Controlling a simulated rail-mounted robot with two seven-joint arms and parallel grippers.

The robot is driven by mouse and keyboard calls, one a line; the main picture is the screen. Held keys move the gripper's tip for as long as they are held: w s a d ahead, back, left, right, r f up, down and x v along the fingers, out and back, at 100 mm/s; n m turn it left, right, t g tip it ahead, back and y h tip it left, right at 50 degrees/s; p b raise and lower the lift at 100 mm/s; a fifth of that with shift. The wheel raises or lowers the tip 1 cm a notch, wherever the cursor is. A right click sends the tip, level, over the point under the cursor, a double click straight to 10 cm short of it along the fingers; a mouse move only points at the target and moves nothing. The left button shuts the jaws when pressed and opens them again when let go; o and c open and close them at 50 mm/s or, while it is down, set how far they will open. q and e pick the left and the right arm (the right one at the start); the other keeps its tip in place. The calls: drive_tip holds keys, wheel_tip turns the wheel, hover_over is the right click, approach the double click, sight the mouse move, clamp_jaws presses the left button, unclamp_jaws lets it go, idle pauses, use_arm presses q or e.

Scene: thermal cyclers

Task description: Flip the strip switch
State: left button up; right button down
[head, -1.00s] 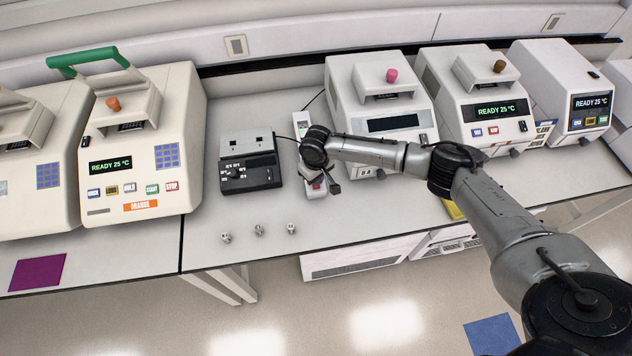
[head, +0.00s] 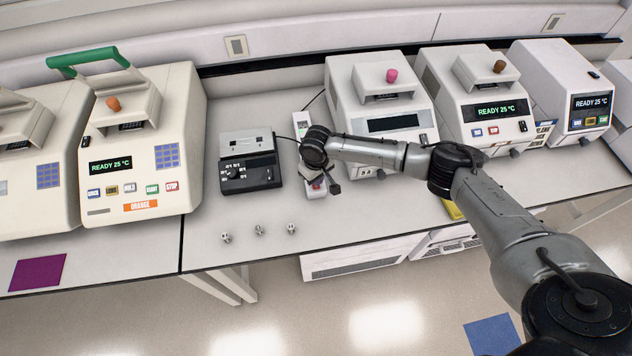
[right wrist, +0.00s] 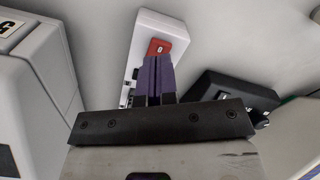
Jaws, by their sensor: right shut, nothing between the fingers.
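The white power strip (head: 302,124) lies on the bench between the small black device and a white thermal cycler, partly hidden under my right wrist. Its red switch (head: 317,183) is at the near end. In the right wrist view the strip (right wrist: 146,28) shows with the red rocker switch (right wrist: 160,46), which bears a light mark. My right gripper (right wrist: 158,60) is shut and empty, its purple fingers directly in front of the switch and overlapping its lower edge. I cannot tell whether the tips touch it. My left gripper is not in view.
A black control box (head: 250,175) sits left of the strip. A white thermal cycler (head: 378,95) with a blank screen stands close on the right. Several small metal pieces (head: 259,230) lie near the front edge. The bench between them and the strip is clear.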

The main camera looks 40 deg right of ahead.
idle(0.3)
drive_tip(key=shift+f, duration=0.3)
idle(0.5)
drive_tip(key=shift+f+b, duration=0.3)
drive_tip(key=shift+f, duration=0.2)
drive_tip(key=shift+f, duration=0.45)
idle(0.4)
drive_tip(key=shift+r, duration=0.15)
wheel_tip(320, 180, up, 4)
drive_tip(key=p, duration=0.4)
wheel_tip(320, 180, up, 3)
drive_tip(key=p, duration=0.3)
drive_tip(key=shift+p, duration=0.4)
